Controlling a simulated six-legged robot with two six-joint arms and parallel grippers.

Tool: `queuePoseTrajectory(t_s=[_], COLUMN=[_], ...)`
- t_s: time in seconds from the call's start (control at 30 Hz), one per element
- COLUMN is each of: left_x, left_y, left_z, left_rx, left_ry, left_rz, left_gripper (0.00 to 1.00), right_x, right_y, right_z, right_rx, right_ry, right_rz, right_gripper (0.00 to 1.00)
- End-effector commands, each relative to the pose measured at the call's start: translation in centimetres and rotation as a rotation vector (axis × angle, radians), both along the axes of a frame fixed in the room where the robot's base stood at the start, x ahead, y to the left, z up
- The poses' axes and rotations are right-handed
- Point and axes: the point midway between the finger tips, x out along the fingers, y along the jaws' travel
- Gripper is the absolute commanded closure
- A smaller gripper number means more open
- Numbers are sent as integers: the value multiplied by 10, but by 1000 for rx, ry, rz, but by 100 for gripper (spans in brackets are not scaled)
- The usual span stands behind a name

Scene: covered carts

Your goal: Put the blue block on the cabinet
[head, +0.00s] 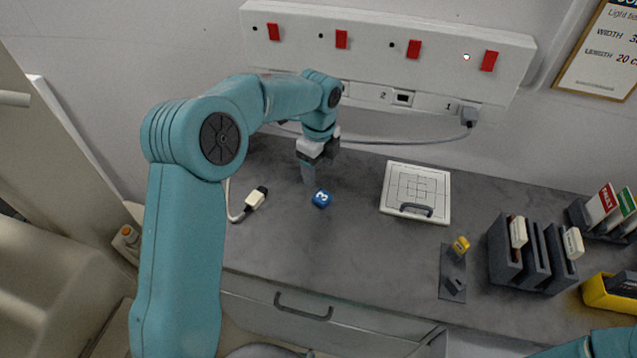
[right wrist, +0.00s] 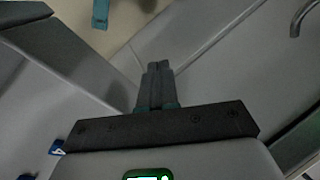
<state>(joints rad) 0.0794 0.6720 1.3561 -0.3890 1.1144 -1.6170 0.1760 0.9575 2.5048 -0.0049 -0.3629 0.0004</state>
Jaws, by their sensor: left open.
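A blue block (head: 321,198) with a white 3 lies on the dark grey top (head: 350,250). My left gripper (head: 308,178) is open and points down just behind and left of that block; no grip on it shows. Below the top is a pale cabinet-like front (head: 255,297) with a dark handle; I cannot tell if this is the cabinet meant. My right gripper (right wrist: 158,72) shows in the right wrist view with its fingers together and nothing visible between them. A blue piece with a white 4 (right wrist: 57,147) shows at that view's lower left.
A white plug on a cable (head: 255,199) lies left of the block. A white gridded panel with a handle (head: 416,192) lies to the right. Beyond it are a yellow block (head: 460,245), a dark slotted rack (head: 505,262) and a yellow bin (head: 603,296). A switch strip (head: 385,42) is behind.

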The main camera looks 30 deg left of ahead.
Motion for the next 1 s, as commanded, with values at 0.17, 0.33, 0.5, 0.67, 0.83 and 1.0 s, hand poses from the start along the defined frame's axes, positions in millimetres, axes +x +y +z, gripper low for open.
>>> queuePoseTrajectory(t_s=[0.17, 0.33, 0.5, 0.67, 0.83, 1.0], left_x=[0, 0, 0, 0, 0, -2], left_y=[0, 0, 0, 0, 0, 0], left_z=[23, 29, 29, 29, 28, 28], left_rx=[1, 0, 0, 0, 0, 0], left_ry=[-1, 1, 1, 1, 1, 1], left_rz=[0, -1, 0, 0, 0, 0], left_gripper=[33, 33, 33, 33, 33, 33], right_x=[0, 0, 0, 0, 0, 0], right_y=[0, 0, 0, 0, 0, 0], right_z=[-3, -3, -3, -3, -3, -3], right_rx=[0, 0, 0, 0, 0, 0], right_ry=[0, 0, 0, 0, 0, 0], right_rz=[0, 0, 0, 0, 0, 0], right_gripper=[100, 100, 100, 100, 100, 100])
